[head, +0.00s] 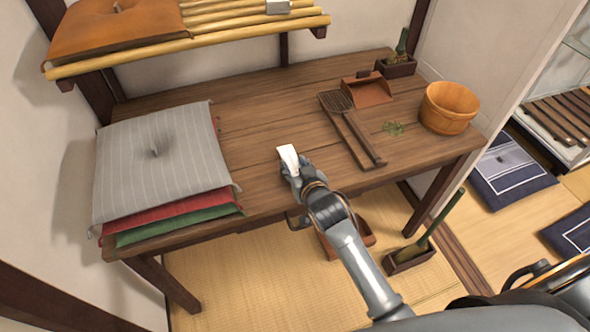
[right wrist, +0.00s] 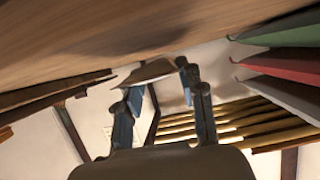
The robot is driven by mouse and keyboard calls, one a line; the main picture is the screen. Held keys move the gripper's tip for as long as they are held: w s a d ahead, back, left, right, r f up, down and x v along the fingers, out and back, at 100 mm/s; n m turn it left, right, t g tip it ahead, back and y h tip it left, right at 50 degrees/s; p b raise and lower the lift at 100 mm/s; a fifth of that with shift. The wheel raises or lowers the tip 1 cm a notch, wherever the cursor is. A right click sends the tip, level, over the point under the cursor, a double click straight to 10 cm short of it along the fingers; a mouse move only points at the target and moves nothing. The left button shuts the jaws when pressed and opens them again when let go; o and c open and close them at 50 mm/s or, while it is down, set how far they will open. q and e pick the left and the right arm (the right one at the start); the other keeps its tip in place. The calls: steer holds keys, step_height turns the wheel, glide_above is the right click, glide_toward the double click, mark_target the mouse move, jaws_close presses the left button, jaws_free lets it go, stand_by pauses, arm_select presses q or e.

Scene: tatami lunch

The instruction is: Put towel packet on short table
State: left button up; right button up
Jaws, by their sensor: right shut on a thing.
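A small white towel packet (head: 288,157) is held at the tip of my right gripper (head: 292,168), over the front middle part of the wooden table (head: 255,125). In the right wrist view the packet (right wrist: 148,74) shows between the two fingertips of my right gripper (right wrist: 160,90), close to the wooden tabletop (right wrist: 70,40). I cannot tell whether the packet touches the table. The gripper hides the packet's near end. My left gripper is not in view.
Stacked cushions (head: 155,160) fill the table's left end. A bamboo shelf (head: 200,35) hangs above the back left. The table's middle is clear.

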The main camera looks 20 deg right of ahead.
steer(key=shift+f, duration=0.75)
steer(key=shift+f, duration=0.2)
steer(key=o, duration=1)
steer(key=shift+c, duration=0.2)
steer(key=shift+r, duration=0.1)
